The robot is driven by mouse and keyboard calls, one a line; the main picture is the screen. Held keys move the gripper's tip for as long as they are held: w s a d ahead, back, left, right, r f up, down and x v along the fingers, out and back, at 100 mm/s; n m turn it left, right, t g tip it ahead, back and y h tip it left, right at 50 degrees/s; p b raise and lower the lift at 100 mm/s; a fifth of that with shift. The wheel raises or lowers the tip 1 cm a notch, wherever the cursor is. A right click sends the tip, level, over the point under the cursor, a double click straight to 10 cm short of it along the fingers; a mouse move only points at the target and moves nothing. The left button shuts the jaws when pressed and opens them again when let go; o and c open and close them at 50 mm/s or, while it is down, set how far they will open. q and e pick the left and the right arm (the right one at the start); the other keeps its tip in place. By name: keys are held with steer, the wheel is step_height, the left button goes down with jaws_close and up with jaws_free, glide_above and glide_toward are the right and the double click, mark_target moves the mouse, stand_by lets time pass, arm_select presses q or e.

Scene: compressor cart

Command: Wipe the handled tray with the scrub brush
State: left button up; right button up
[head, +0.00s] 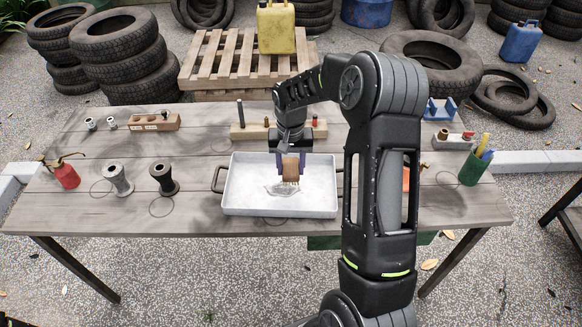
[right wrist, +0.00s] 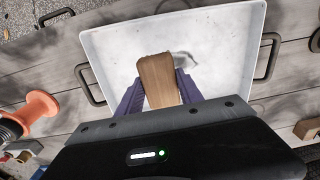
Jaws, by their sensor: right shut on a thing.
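The handled tray (head: 241,199) is white and shallow with dark side handles, and lies on the table in the head view. A dark smudge shows on its floor near the middle. My right gripper (head: 290,168) is over the tray, shut on the scrub brush (head: 291,172), which has a brown wooden body and points down. In the right wrist view the brush (right wrist: 158,80) sits between the purple fingers, over the tray (right wrist: 110,45). I cannot tell whether its bristles touch the tray floor. My left gripper is not in view.
The wooden table (head: 120,215) holds a red oil can (head: 65,174), a grey spool (head: 118,179), a black spool (head: 164,179) and a green cup (head: 474,167) with pens. A wooden block with pegs (head: 250,131) stands just behind the tray. The table's front left is clear.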

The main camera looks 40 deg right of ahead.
steer(key=shift+w+f, duration=0.15)
steer(key=shift+w, duration=0.2)
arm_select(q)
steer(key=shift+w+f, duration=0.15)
arm_select(e)
steer(key=shift+s, duration=0.2)
